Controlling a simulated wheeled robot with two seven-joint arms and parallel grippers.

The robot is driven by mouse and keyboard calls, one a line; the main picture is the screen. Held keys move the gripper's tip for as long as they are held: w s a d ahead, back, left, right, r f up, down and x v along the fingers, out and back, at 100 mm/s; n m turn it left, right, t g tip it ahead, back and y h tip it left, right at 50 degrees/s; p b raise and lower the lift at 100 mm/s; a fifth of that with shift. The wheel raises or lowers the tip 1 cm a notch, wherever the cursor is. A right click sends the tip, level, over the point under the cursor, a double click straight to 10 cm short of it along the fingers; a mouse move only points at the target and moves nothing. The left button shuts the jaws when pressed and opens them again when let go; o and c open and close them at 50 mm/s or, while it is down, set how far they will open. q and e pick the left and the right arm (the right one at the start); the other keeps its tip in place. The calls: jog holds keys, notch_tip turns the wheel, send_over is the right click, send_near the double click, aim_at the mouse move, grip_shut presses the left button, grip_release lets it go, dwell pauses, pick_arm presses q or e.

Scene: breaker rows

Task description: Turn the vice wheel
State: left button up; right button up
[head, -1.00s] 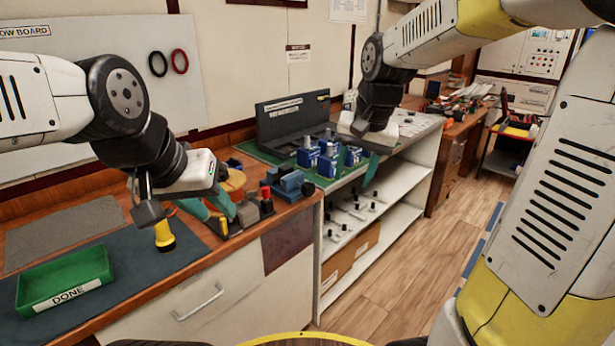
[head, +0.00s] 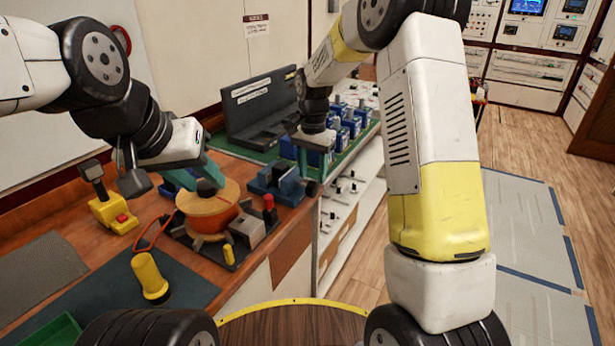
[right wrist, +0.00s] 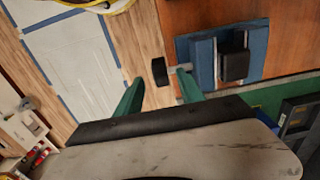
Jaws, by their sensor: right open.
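The blue vice (head: 275,183) sits at the bench's front edge in the head view, its dark wheel (head: 311,188) facing right. The right wrist view shows the vice (right wrist: 205,62) with its black wheel (right wrist: 159,72) on a short grey shaft. My right gripper (right wrist: 158,82) is open, its green fingertips on either side of the wheel with gaps showing; I cannot tell its height over it.
The orange spool (head: 208,208) stands on a dark base left of the vice. Blue breakers (head: 350,118) and a dark grey case (head: 262,110) are behind. A yellow flashlight (head: 150,278) stands in front left. Open floor (head: 525,210) lies right of the bench.

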aim_at(313, 182)
notch_tip(313, 182, down, 6)
jog(key=shift+r, duration=0.1)
grip_shut()
